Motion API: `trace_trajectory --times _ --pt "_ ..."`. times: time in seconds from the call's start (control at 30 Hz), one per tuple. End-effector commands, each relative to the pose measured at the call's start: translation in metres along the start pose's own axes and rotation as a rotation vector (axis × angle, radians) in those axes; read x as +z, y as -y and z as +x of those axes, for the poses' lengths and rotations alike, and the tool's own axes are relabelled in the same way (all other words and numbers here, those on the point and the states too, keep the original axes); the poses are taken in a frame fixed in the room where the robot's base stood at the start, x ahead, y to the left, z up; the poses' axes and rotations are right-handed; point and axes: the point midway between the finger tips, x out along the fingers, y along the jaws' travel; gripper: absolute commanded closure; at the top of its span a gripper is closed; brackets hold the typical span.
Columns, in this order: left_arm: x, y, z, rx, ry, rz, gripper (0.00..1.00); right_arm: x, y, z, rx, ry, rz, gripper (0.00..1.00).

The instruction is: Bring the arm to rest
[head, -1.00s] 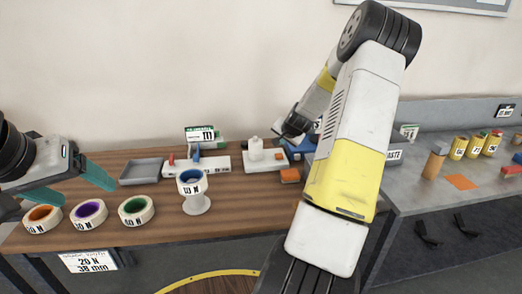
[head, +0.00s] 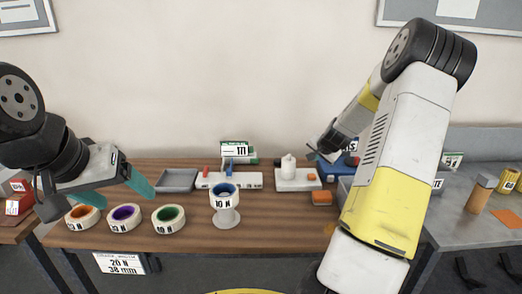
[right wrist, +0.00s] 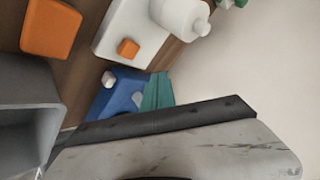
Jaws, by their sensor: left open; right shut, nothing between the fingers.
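My left gripper (head: 128,199) has teal fingers spread apart and empty. It is above the left end of the wooden table (head: 180,238), near the orange-core tape roll (head: 82,217) and purple-core roll (head: 124,217). My right arm crosses the right of the head view, its gripper end (head: 322,152) over the back of the table near a blue object (head: 338,168); its fingers are hard to make out there. In the right wrist view, the teal fingers of the right gripper (right wrist: 158,92) are together with nothing seen between them, beside the blue object (right wrist: 117,92).
A green-core roll (head: 168,218) lies beside the other two. A blue-core roll (head: 224,195) sits on a white stand (head: 226,218). A grey counter (head: 450,222) stands at right.

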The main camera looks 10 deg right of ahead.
Motion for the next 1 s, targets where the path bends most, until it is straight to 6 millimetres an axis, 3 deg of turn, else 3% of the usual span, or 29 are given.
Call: trace_trajectory --times 0.13,0.23,0.4,0.53,0.67,0.8,1.0 --pt "0.000 0.000 0.000 0.000 0.000 0.000 0.24 0.007 0.016 -0.013 -0.006 0.015 -0.042 1.00" --pt "0.000 0.000 0.000 0.000 0.000 0.000 0.24 0.022 0.046 -0.042 -0.015 0.047 -0.131 1.00" --pt "0.000 0.000 0.000 0.000 0.000 0.000 0.24 0.069 0.100 -0.126 -0.029 0.123 -0.342 1.00" --pt "0.000 0.000 0.000 0.000 0.000 0.000 0.24 0.110 0.121 -0.194 -0.040 0.176 -0.486 1.00" --pt "0.000 0.000 0.000 0.000 0.000 0.000 0.24 0.150 0.124 -0.261 -0.058 0.221 -0.607 1.00" --pt "0.000 0.000 0.000 0.000 0.000 0.000 0.24 0.193 0.111 -0.325 -0.089 0.270 -0.718 1.00" --pt "0.000 0.000 0.000 0.000 0.000 0.000 0.24 0.238 0.080 -0.381 -0.138 0.328 -0.823 1.00"
